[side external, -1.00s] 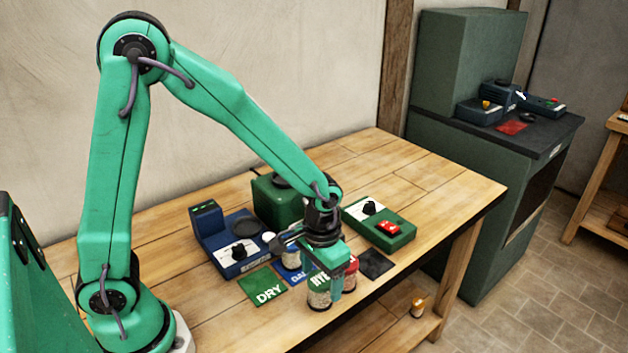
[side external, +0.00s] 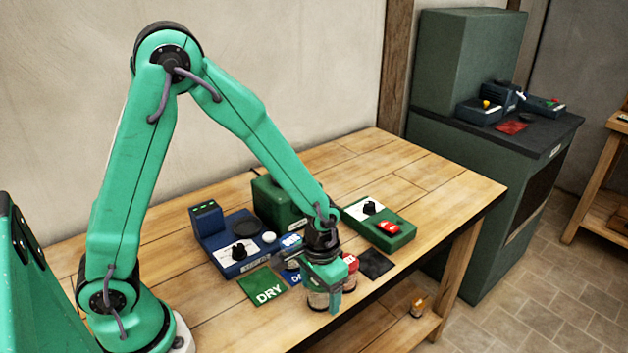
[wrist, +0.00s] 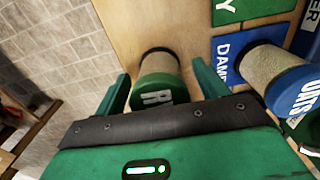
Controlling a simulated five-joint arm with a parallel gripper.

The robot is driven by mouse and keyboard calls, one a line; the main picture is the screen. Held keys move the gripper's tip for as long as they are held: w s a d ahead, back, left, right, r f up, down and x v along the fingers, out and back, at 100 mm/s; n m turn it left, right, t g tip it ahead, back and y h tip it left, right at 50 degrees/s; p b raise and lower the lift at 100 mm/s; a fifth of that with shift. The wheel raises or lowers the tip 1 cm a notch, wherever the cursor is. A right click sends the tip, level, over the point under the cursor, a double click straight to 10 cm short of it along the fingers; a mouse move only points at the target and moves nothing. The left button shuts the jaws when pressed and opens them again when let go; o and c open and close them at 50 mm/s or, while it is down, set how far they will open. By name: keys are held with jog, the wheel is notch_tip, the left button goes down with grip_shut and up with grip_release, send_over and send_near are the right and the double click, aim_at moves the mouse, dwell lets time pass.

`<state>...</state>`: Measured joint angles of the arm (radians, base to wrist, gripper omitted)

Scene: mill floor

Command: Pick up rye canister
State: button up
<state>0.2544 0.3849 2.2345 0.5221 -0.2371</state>
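The rye canister is a pale jar with a green lid bearing white letters. In the wrist view the rye canister (wrist: 163,92) stands between the two fingers of my gripper (wrist: 160,78), with a gap on each side. The fingers are open. In the side view my gripper (side external: 326,292) is down over the canister near the table's front edge. It hides the lid, and only the pale lower body of the rye canister (side external: 316,300) shows.
A blue-lidded oats canister (wrist: 276,82) stands close by at the damp card (wrist: 228,48). A red-lidded canister (side external: 350,262) is just behind my gripper. A green dry card (side external: 262,287) lies left. The table (side external: 225,320) is clear at front left.

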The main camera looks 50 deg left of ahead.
jog(key=c, duration=1.1)
jog(key=shift+r, duration=0.2)
jog(key=shift+r, duration=0.9)
notch_tip(320, 180, up, 2)
jog(key=shift+r, duration=0.1)
jog(key=s+d+r, duration=0.6)
jog(key=s+d, duration=0.2)
jog(key=shift+s+r, duration=0.15)
jog(key=shift+r, duration=0.2)
jog(key=shift+d, duration=0.1)
